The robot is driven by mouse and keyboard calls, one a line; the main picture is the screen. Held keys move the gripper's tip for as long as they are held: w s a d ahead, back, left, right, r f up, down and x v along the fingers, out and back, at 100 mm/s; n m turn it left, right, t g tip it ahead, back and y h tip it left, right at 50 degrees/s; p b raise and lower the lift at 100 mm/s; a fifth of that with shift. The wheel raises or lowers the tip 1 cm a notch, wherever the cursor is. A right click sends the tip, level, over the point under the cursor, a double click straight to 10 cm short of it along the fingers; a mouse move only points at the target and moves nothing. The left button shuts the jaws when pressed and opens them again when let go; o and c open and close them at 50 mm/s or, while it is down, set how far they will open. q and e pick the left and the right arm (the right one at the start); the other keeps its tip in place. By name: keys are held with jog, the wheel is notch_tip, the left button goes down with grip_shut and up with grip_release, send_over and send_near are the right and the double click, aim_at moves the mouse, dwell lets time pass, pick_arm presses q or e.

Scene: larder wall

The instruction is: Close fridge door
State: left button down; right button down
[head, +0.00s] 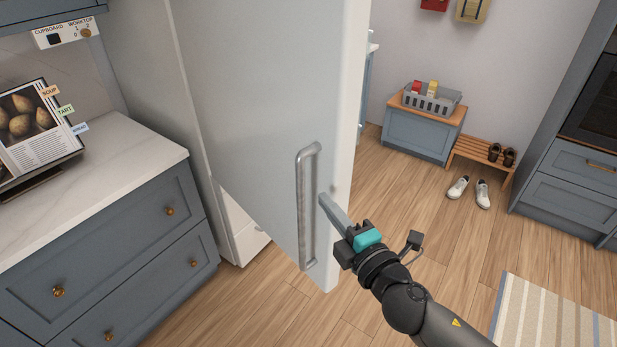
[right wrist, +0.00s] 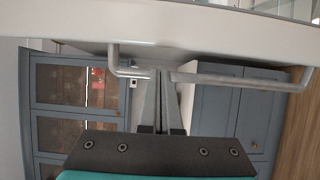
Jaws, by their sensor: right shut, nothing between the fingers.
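The white fridge door (head: 270,110) stands open, swung out toward me, with its long grey vertical handle (head: 303,210) near the free edge. The fridge body (head: 245,235) shows partly behind it, to the left. My right gripper (head: 324,200) is shut and empty, its fingertips at the door's free edge just right of the handle. In the right wrist view the fingers (right wrist: 160,75) reach up to the handle (right wrist: 235,80) and the door (right wrist: 200,28). I cannot tell whether they touch. My left gripper is not in view.
A blue drawer unit with a pale worktop (head: 125,150) stands at left, bearing an open cookbook (head: 35,125). At right are a basket (head: 432,100) on a low cabinet, a shoe bench (head: 475,155), white shoes (head: 470,190) and a striped rug (head: 550,315). Wood floor between is clear.

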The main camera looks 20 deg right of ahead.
aim_at(308, 181)
jog(key=w, duration=0.2)
jog(key=w+a, duration=0.1)
jog(key=w, duration=0.2)
jog(key=w+p, duration=0.1)
jog(key=w, duration=0.2)
jog(key=shift+a, duration=0.3)
